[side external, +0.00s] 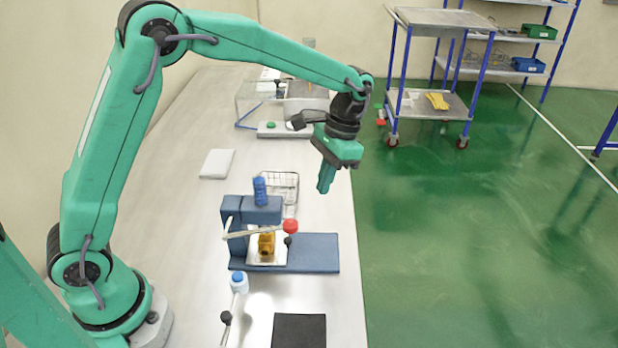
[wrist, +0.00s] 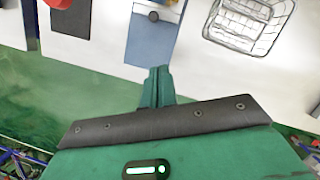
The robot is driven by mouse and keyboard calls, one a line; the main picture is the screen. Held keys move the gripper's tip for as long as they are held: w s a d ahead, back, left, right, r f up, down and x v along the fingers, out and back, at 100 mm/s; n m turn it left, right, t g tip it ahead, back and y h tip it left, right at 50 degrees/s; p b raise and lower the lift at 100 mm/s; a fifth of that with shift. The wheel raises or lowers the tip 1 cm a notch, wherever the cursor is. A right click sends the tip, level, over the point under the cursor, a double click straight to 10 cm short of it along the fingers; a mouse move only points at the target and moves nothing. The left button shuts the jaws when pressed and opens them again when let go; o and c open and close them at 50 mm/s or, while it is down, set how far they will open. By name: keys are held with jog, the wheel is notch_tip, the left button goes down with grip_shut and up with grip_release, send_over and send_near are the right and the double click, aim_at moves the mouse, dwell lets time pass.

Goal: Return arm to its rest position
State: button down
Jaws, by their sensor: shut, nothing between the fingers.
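My green arm reaches over the table from the left in the side external view. My gripper (side external: 325,178) hangs from its black wrist near the table's right edge, pointing down. Its fingers are together with nothing between them. In the wrist view the closed fingers of my gripper (wrist: 156,88) show against the table edge and the green floor. The gripper is apart from everything on the table.
A blue press (side external: 312,252) with a brass-coloured part (side external: 267,243) stands below the gripper. A wire basket (side external: 283,182), white pad (side external: 217,163), dark mat (side external: 299,331) and clear-covered box (side external: 258,105) are on the table (side external: 180,200). Green floor lies to the right.

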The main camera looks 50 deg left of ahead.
jog(key=shift+r, duration=0.2)
jog(key=s+a+r+n+t, duration=0.2)
jog(key=s+a+r+t, duration=0.25)
jog(key=s+r, duration=0.4)
jog(key=s+a+t, duration=0.2)
jog(key=s, duration=0.4)
jog(key=s+a+r+n+t, duration=0.1)
jog(key=s+a+t, duration=0.1)
jog(key=s, duration=0.4)
jog(key=shift+s+r+n+h, duration=0.3)
